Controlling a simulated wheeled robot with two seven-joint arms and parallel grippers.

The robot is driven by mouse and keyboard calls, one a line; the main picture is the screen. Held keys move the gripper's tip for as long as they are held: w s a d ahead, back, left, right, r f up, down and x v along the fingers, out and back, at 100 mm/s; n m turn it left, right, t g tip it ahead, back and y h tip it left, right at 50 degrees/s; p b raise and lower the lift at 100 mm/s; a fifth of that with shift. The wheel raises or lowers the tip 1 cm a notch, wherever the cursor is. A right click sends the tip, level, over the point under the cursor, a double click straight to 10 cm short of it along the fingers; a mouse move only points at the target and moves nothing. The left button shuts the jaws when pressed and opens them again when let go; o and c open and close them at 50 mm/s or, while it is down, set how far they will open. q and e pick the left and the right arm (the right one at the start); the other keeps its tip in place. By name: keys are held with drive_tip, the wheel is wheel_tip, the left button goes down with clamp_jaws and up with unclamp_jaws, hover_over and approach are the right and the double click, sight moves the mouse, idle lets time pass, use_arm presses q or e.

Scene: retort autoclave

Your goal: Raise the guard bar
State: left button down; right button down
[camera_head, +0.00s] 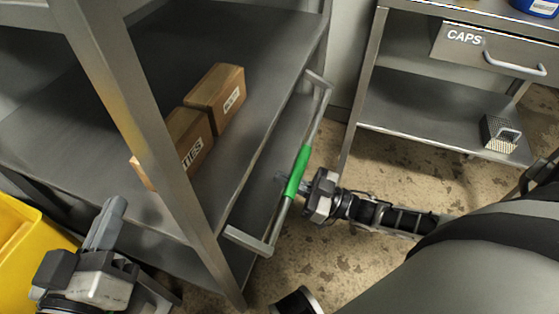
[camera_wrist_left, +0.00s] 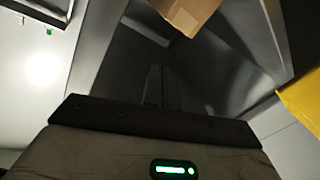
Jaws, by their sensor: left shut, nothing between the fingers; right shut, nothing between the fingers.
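The guard bar (camera_head: 316,118) is a grey U-shaped bar with a green grip sleeve (camera_head: 298,171) at its middle. In the head view it runs along the front of the metal shelf unit, and its ends bend back towards the shelf. My right gripper (camera_head: 282,178) is shut and empty at the green sleeve. Its fingertips are partly hidden behind the sleeve, and I cannot tell whether they touch it. My left gripper (camera_head: 114,212) is shut and empty at the lower left, away from the bar. Its closed fingers (camera_wrist_left: 161,86) also show in the left wrist view.
Two cardboard boxes (camera_head: 217,92) (camera_head: 190,139) sit on the shelf (camera_head: 262,40). A shelf post (camera_head: 140,130) stands between my grippers. A yellow bin (camera_head: 22,250) is at the left. A bench with a CAPS drawer (camera_head: 500,55) and a grater-like metal object (camera_head: 499,134) is at the right.

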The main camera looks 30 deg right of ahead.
sight(300, 178)
use_arm(q)
wheel_tip(300, 178, down, 16)
drive_tip(key=s+a+g+y+p, duration=0.2)
drive_tip(key=a+g+y+p, duration=0.1)
drive_tip(key=g+y+p, duration=0.15)
use_arm(e)
drive_tip(key=shift+s+d+r+g+h+b, duration=0.3)
drive_tip(key=shift+s+d+r+h+b, duration=0.05)
drive_tip(key=shift+r+h+b, duration=0.2)
drive_tip(key=p, duration=0.2)
drive_tip(key=shift+s+d+r+g+h+p, duration=0.25)
drive_tip(key=shift+s+g+p, duration=0.05)
drive_tip(key=shift+s+g, duration=0.1)
drive_tip(key=shift+f, duration=0.1)
use_arm(q)
wheel_tip(300, 178, up, 6)
drive_tip(key=s+a+p, duration=0.1)
drive_tip(key=a+p, duration=0.1)
drive_tip(key=shift+r, duration=0.25)
use_arm(e)
drive_tip(key=shift+s+d+r+g+h, duration=0.2)
drive_tip(key=shift+s+d+g+h, duration=0.1)
drive_tip(key=shift+g, duration=0.1)
idle(0.6)
